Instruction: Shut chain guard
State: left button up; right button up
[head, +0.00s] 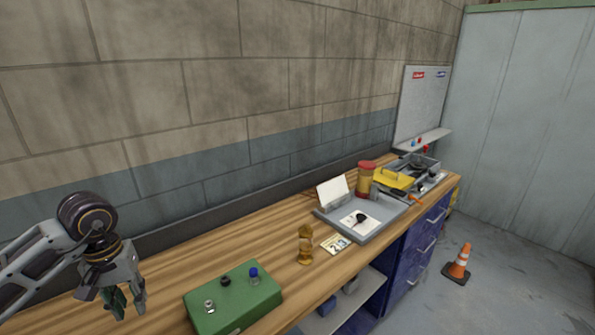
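A yellow cover (392,179), which may be the chain guard, is at the far right end of the bench by a grey metal tray-like unit (428,163). It is small in view, and I cannot tell how far open it is or where its hinge lies. My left gripper (122,306) hangs above the near left part of the bench, fingers pointing down and spread apart. It is far from the yellow cover, left of a green box. No held object is clear between its fingers. My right gripper is not in view.
An orange cone (460,262) stands on the floor at right.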

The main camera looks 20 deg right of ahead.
aim_at(386, 176)
jog(key=z, duration=1.55)
jog(key=i+l, duration=0.25)
jog(key=i, duration=0.25)
jog(key=i+l+u, duration=0.1)
jog(key=i+l, duration=0.15)
jog(key=i, duration=0.25)
jog(key=i+l, duration=0.3)
jog(key=i, duration=0.2)
jog(key=i+l, duration=0.25)
jog(key=i, duration=0.25)
jog(key=u, duration=0.05)
